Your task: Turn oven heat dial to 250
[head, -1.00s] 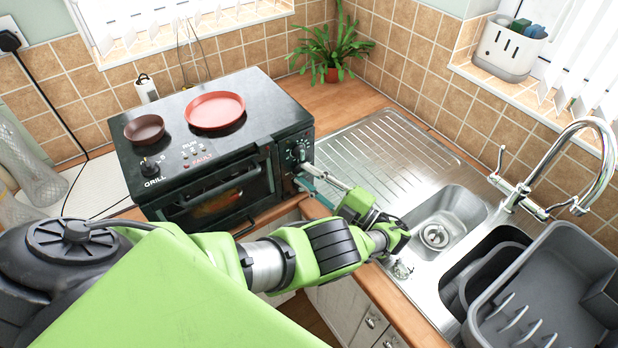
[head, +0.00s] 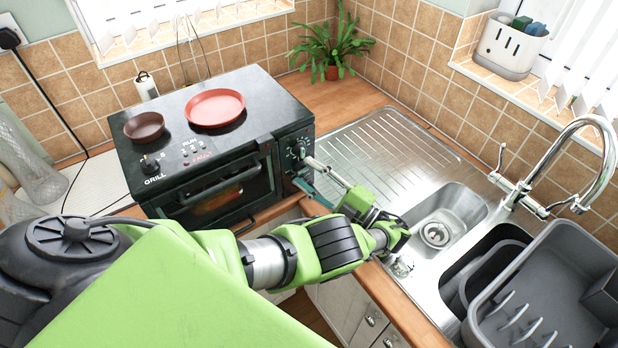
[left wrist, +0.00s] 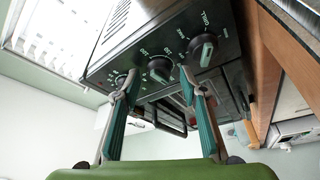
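In the left wrist view, the two fingertips (left wrist: 158,84) are on either side of the middle dial (left wrist: 159,69), with no grip visible. That dial has numbers around it; I cannot read its setting. The grill dial (left wrist: 203,49) is to its right and another dial (left wrist: 120,80) to its left. I cannot tell whether a finger touches a dial. My right gripper is not in view.
A steel sink (head: 440,205) with a tap (head: 590,130) is to the right, with a grey dish rack (head: 560,280). A plant (head: 332,45) stands behind on the counter.

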